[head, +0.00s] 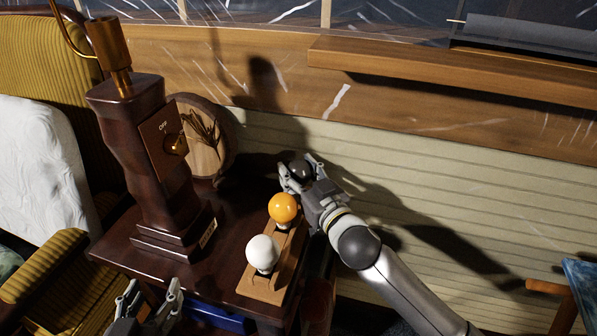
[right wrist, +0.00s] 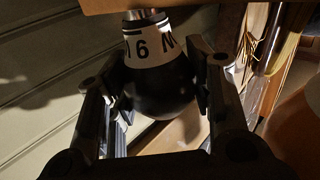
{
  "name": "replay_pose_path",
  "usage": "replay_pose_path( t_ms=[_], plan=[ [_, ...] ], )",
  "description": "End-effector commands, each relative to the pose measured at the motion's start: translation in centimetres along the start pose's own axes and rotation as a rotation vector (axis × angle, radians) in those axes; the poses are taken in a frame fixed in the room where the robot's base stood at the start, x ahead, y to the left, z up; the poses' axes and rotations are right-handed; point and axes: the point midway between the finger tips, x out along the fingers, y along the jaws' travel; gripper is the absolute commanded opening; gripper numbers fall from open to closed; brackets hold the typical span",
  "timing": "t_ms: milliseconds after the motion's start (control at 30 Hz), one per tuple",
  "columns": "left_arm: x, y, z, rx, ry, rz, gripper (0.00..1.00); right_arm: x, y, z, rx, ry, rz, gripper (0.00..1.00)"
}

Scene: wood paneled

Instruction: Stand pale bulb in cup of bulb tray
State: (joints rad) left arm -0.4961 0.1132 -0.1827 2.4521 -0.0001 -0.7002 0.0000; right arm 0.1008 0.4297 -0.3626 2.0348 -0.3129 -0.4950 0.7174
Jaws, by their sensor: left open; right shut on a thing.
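A pale white bulb (head: 263,252) stands upright at the near end of the wooden bulb tray (head: 262,290). An orange bulb (head: 284,209) stands behind it; its blurred edge fills the right side of the right wrist view (right wrist: 300,130). My right gripper (head: 299,170) is shut on a dark bulb (right wrist: 158,88) with a white printed band, at the tray's far end. Its metal neck meets the wooden edge in the right wrist view; I cannot tell whether it is seated. My left gripper (head: 151,298) is open and empty at the bottom, left of the white bulb.
The tray lies on a dark side table (head: 130,250). A dark wooden lamp (head: 140,150) with an OFF plate stands left of the tray. A round wooden plaque (head: 208,150) is behind it. A striped armchair (head: 45,50) is at left, and a panelled wall behind.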

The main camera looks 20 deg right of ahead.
Motion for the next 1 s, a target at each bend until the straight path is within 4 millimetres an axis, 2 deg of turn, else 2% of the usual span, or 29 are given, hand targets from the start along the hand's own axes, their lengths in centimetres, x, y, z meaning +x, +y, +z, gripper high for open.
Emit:
replay_pose_path(
  t_ms=[100, 133, 300, 700, 867, 1000],
  plan=[
    [0.0, 0.1, -0.1, -0.001, 0.010, 0.001, 0.56, 0.0, 0.0, 0.1, 0.000, 0.000, 0.000, 0.25],
    [0.0, 0.1, -0.2, -0.001, 0.013, 0.001, 0.56, 0.0, 0.0, 0.1, 0.000, 0.000, 0.000, 0.52],
    [0.0, 0.1, -0.2, -0.001, 0.014, 0.002, 0.56, 0.0, 0.0, 0.1, 0.000, 0.000, 0.000, 0.73],
    [0.0, 0.2, 0.1, -0.002, 0.005, 0.004, 0.56, -0.3, 0.0, 0.2, 0.000, -0.001, 0.000, 0.73],
    [0.0, 0.1, 0.0, -0.001, 0.006, 0.003, 0.56, -1.6, 0.0, 0.2, 0.001, -0.003, 0.000, 0.73],
    [0.0, 0.1, 0.0, -0.001, 0.007, 0.002, 0.56, -3.4, 0.0, 0.2, 0.002, -0.002, 0.000, 0.73]
  ],
)
